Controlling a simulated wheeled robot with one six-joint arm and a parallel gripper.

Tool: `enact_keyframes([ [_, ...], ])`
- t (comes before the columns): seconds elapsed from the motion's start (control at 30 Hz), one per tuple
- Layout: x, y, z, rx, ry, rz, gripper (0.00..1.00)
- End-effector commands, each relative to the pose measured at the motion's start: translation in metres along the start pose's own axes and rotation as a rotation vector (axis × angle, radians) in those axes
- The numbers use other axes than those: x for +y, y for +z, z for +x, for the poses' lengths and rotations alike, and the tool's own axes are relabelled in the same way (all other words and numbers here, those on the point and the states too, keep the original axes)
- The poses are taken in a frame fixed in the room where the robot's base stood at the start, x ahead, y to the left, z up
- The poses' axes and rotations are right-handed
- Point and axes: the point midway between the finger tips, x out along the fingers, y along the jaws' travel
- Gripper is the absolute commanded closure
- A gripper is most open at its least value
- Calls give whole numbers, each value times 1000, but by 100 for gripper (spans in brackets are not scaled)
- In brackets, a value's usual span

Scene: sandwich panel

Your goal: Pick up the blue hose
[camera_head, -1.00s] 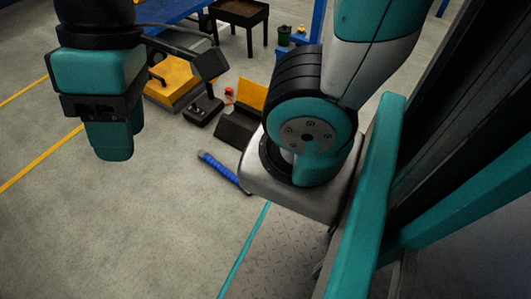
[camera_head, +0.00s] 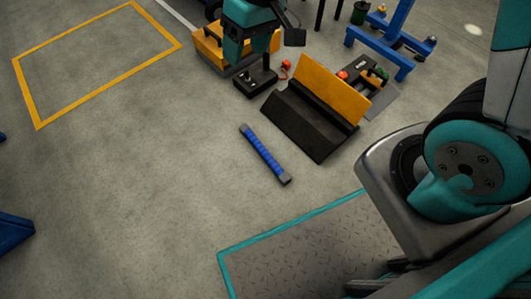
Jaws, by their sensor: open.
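The blue hose (camera_head: 265,154) lies on the grey concrete floor near the middle of the view. It is a short, straight, ribbed blue length with dark ends, slanting from upper left to lower right. All of it shows. My gripper (camera_head: 236,48), teal and black, is at the top of the view, above and left of the hose in the picture and apart from it. It is open, and I see nothing held in it. Its upper part is cut off by the top edge.
An open black and yellow case (camera_head: 309,118) stands right of the hose. A black control box (camera_head: 255,82), a yellow case (camera_head: 207,48) and a blue frame (camera_head: 385,45) are behind. A teal-edged metal plate (camera_head: 310,250) lies in front. The floor left of the hose is clear.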

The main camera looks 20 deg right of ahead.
Motion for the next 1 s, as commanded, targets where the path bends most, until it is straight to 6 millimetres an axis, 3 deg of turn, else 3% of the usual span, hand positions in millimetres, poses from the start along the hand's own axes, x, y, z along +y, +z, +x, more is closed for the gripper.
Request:
enact_keyframes([
  [0.03, 17, -12, 35, -19, 16, 29, 38],
  [0.23, 84, -39, 161, -48, 105, 115, 38],
  [0.4, 133, -28, 265, -73, 180, 158, 38],
  [0.5, 154, -15, 309, -83, 215, 171, 38],
  [0.6, 167, -4, 338, -90, 238, 177, 38],
  [0.87, 182, 9, 384, -94, 255, 181, 38],
  [1.0, 190, 13, 417, -95, 254, 181, 38],
])
